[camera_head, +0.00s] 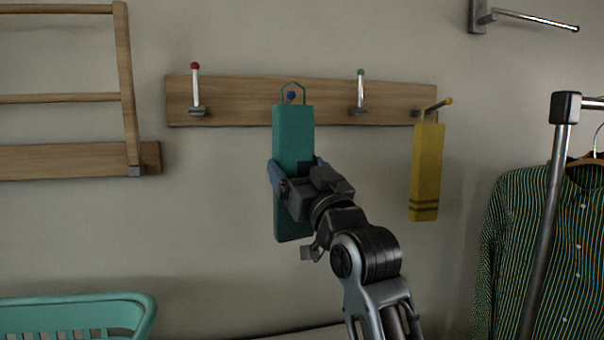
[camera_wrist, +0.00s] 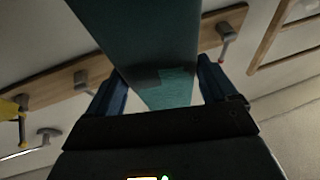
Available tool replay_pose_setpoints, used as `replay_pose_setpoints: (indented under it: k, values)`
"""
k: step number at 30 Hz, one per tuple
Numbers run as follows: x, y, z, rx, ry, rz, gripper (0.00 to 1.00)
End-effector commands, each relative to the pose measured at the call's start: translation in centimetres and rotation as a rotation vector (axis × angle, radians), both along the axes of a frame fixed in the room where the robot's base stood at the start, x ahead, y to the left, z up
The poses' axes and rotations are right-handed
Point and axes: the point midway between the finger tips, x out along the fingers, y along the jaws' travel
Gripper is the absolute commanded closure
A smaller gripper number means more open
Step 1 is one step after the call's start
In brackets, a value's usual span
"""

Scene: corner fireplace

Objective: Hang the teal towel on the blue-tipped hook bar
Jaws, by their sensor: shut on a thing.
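The teal towel (camera_head: 293,130) is a flat upright strip with a thin wire loop (camera_head: 292,87) at its top. My gripper (camera_head: 294,172) is shut on it at about mid-height. The blue-tipped hook (camera_head: 291,95) shows as a blue tip framed by the loop; I cannot tell whether the loop is around the bar or only in front of it. Most of that hook is hidden behind the towel. In the wrist view the towel (camera_wrist: 150,40) runs between my two blue fingers.
The wooden rack board (camera_head: 240,102) also bears a red-tipped hook (camera_head: 195,85) on the left and a green-tipped hook (camera_head: 360,90) on the right. A yellow towel (camera_head: 426,170) hangs from the yellow-tipped hook (camera_head: 440,104). A teal basket (camera_head: 75,312) stands lower left; a striped shirt (camera_head: 560,250) hangs right.

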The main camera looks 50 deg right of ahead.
Motion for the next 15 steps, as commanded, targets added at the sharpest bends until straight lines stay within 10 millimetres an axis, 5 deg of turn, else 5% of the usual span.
replay_pose_setpoints:
  k: [15]
  values:
    - [2.7,-1.9,-0.2,-0.002,-0.002,0.0,0.51]
